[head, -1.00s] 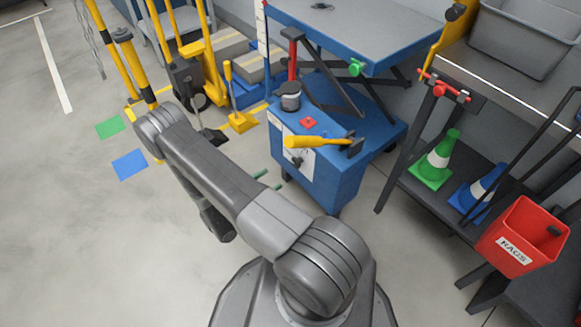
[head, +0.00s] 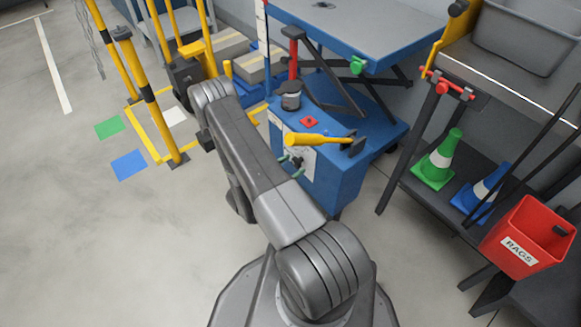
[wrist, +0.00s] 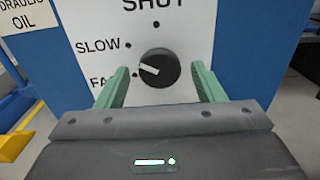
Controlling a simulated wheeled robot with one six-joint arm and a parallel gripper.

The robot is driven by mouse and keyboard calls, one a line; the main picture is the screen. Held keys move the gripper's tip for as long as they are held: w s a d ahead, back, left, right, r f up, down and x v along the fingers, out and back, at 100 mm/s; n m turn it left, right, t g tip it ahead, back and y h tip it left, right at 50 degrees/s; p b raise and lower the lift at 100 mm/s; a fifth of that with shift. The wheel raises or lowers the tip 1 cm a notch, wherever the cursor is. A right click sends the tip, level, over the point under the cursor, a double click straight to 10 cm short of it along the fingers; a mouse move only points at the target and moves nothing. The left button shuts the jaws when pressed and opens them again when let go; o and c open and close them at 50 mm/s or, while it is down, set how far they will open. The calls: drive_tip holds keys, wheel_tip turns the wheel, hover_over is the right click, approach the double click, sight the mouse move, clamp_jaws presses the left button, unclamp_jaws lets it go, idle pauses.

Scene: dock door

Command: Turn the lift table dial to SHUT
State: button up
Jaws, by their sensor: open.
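The lift table dial (wrist: 160,67) is a round black knob with a white pointer on a white label plate (wrist: 190,30). SHUT is printed above the dial, with a dot below the word. My gripper (wrist: 161,75) is open, with one green finger on each side of the dial; I cannot tell whether either touches it. In the head view, my gripper (head: 290,167) is at the front of the blue lift table base (head: 337,180), partly hidden by my arm.
A yellow-handled tool (head: 318,139) and a red button (head: 309,121) are on top of the base. A HYDRAULIC OIL label (wrist: 20,12) is left of the dial. A shelf with cones (head: 435,160) and a red RAGS bin (head: 528,237) stands right. Floor at left is open.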

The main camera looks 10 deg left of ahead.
drive_tip(key=shift+c, duration=0.4)
drive_tip(key=c, duration=0.9)
drive_tip(key=shift+o, duration=0.2)
drive_tip(key=shift+m, duration=0.3)
drive_tip(key=m+b, duration=0.3)
drive_tip(key=m, duration=0.2)
drive_tip(key=shift+a+f+m+b, duration=0.1)
drive_tip(key=shift+m+b, duration=0.2)
drive_tip(key=shift+b, duration=0.05)
drive_tip(key=m+b, duration=0.3)
drive_tip(key=m, duration=0.2)
drive_tip(key=shift+m, duration=0.4)
drive_tip(key=shift+r, duration=0.2)
drive_tip(key=o, duration=0.9)
